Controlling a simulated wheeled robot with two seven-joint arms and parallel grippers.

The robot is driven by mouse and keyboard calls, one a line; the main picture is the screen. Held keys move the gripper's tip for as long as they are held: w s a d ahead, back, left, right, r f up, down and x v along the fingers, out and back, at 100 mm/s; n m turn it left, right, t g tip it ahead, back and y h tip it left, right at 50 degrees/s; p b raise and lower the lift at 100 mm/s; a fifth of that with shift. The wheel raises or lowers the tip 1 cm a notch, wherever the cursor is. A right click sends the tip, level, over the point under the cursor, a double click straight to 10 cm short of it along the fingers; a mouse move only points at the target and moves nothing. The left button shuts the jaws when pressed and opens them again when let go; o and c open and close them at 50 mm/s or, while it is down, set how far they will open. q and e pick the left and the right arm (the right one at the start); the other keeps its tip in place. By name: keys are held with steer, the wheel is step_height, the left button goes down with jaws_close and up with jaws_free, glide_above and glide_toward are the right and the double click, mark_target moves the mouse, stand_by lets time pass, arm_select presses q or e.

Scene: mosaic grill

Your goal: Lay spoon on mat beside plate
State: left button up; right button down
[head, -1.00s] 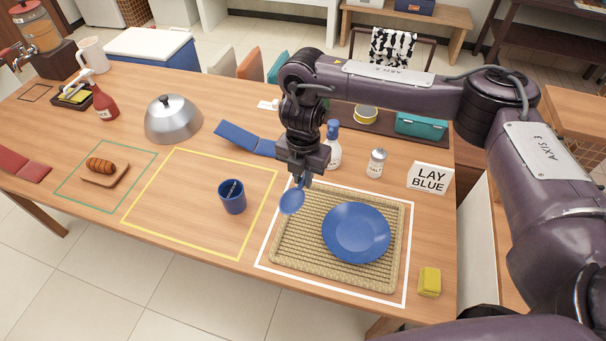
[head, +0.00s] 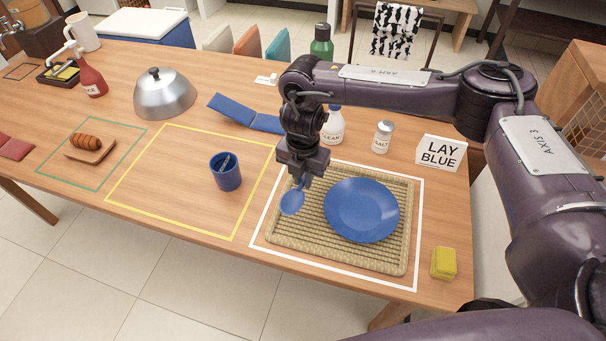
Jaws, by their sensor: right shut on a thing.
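The blue spoon (head: 292,203) is held by my right gripper (head: 301,181), which is shut on its handle. The spoon's bowl points down over the left part of the woven mat (head: 338,257). I cannot tell whether the bowl touches the mat. The blue plate (head: 361,210) lies on the mat, to the right of the spoon and apart from it. My left gripper is not in view.
A blue cup (head: 225,171) with a utensil in it stands left of the mat. A cleaner bottle (head: 333,127), a salt shaker (head: 383,137) and a "LAY BLUE" sign (head: 441,153) stand behind it. A yellow sponge (head: 444,263) lies at the right front.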

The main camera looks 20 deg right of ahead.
steer(key=shift+f+b, duration=1.5)
steer(key=shift+f, duration=1.35)
steer(key=c, duration=1.3)
jaws_free()
steer(key=shift+r, duration=0.1)
step_height(320, 180, up, 8)
steer(key=shift+f, duration=0.15)
